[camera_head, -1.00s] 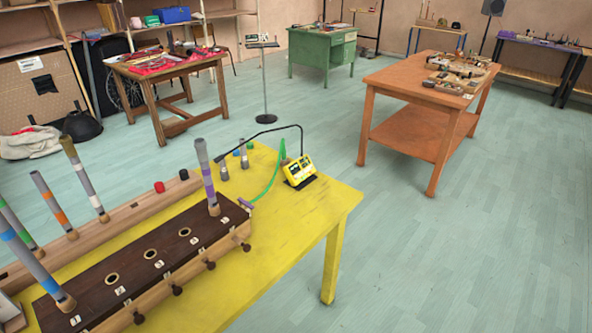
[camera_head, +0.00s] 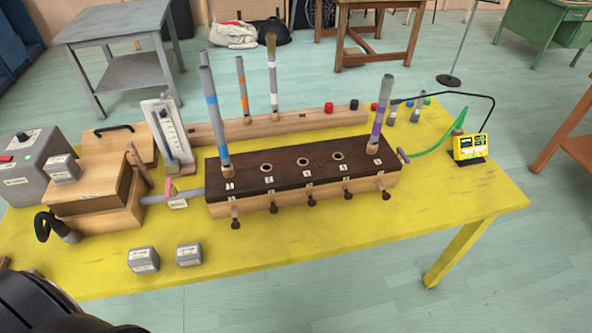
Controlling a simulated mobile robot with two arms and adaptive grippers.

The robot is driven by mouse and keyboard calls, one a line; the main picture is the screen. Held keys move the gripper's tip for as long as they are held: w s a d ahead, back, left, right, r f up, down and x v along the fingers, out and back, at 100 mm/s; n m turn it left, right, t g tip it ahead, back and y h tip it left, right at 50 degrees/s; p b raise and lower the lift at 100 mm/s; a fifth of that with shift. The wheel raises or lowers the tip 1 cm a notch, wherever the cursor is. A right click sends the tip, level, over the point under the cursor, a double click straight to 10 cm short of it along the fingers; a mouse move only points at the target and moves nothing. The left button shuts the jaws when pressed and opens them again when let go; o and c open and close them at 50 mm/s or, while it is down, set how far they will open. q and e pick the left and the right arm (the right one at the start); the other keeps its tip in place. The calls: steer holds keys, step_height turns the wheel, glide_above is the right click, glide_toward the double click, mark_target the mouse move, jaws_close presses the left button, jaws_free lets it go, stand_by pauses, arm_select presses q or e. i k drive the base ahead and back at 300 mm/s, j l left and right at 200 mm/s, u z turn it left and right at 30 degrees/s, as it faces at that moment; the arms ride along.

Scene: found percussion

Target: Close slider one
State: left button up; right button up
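The sliders are knobs on short stems along the front of a long wooden box with a dark top (camera_head: 290,166) on the yellow table. Numbered labels run along the top's front edge; the leftmost seems to read 1. The leftmost slider (camera_head: 235,218) has a pale stem and dark knob standing out from the front. Other knobs follow to the right, such as the second (camera_head: 273,208) and the rightmost (camera_head: 385,194). A striped tube (camera_head: 211,105) stands at the top's left end, another (camera_head: 379,118) at its right end. Neither gripper is in view.
Two small grey blocks (camera_head: 143,259) (camera_head: 189,254) lie on the yellow table (camera_head: 330,245) front left of the box. A wooden bellows-like box (camera_head: 92,195) and a gauge (camera_head: 168,130) stand left. A yellow meter (camera_head: 469,147) stands right. The table front is mostly clear.

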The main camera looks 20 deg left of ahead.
mark_target(235, 224)
steer(key=k+u, duration=0.2)
steer(key=u, duration=0.95)
